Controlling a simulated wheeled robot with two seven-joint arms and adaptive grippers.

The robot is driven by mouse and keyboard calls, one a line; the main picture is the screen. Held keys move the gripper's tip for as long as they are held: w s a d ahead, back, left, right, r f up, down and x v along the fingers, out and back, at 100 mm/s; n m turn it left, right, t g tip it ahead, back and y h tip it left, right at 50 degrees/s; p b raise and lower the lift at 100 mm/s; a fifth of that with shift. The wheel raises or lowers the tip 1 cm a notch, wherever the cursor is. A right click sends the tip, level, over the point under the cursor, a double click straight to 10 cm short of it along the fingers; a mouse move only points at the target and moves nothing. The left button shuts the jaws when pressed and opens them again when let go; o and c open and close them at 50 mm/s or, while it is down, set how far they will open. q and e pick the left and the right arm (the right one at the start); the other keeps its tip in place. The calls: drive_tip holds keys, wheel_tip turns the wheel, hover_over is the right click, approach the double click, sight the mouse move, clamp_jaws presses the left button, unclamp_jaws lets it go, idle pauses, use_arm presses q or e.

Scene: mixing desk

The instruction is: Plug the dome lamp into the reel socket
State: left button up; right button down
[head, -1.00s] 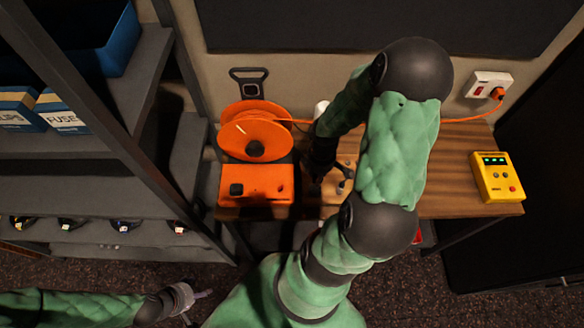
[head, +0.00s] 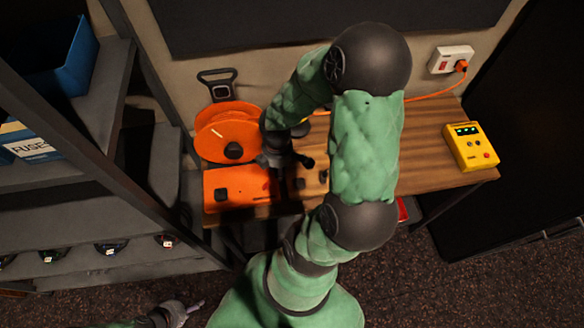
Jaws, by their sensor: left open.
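The orange cable reel (head: 226,125) stands at the left end of the wooden desk, with a carrying handle behind it. Its orange base box (head: 255,183) is in front, with a dark knob on it; no socket opening can be made out. My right gripper (head: 288,163) is dark and points down beside the reel, above the box's right side. Its fingers are too dark to tell their opening or any plug between them. My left gripper (head: 188,308) is open and low at the bottom edge, away from the desk. I cannot make out the dome lamp; my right arm hides the desk's middle.
An orange cable (head: 428,97) runs to a white wall socket (head: 451,60). A yellow meter (head: 471,146) sits at the desk's right end. Grey shelves (head: 95,225) stand close on the left. A red thing (head: 403,209) shows below the desk's front edge.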

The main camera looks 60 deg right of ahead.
drive_tip(key=w+a+r, duration=0.3)
drive_tip(key=w+a, duration=1)
drive_tip(key=w, duration=0.2)
drive_tip(key=b, duration=0.7)
hover_over(221, 195)
wheel_tip(221, 195, down, 8)
drive_tip(key=shift+w+r, duration=0.1)
drive_tip(key=shift+w, duration=0.05)
drive_tip(key=shift+d+f+b, duration=0.1)
drive_tip(key=shift+f+b, duration=0.25)
drive_tip(key=shift+f, duration=0.3)
drive_tip(key=shift+f, duration=0.15)
drive_tip(key=shift+f+b, duration=0.7)
drive_tip(key=shift+f, duration=0.05)
drive_tip(key=shift+f+b, duration=0.45)
drive_tip(key=shift+f, duration=0.2)
idle(0.6)
drive_tip(key=c, duration=0.7)
unclamp_jaws()
wheel_tip(221, 195, up, 12)
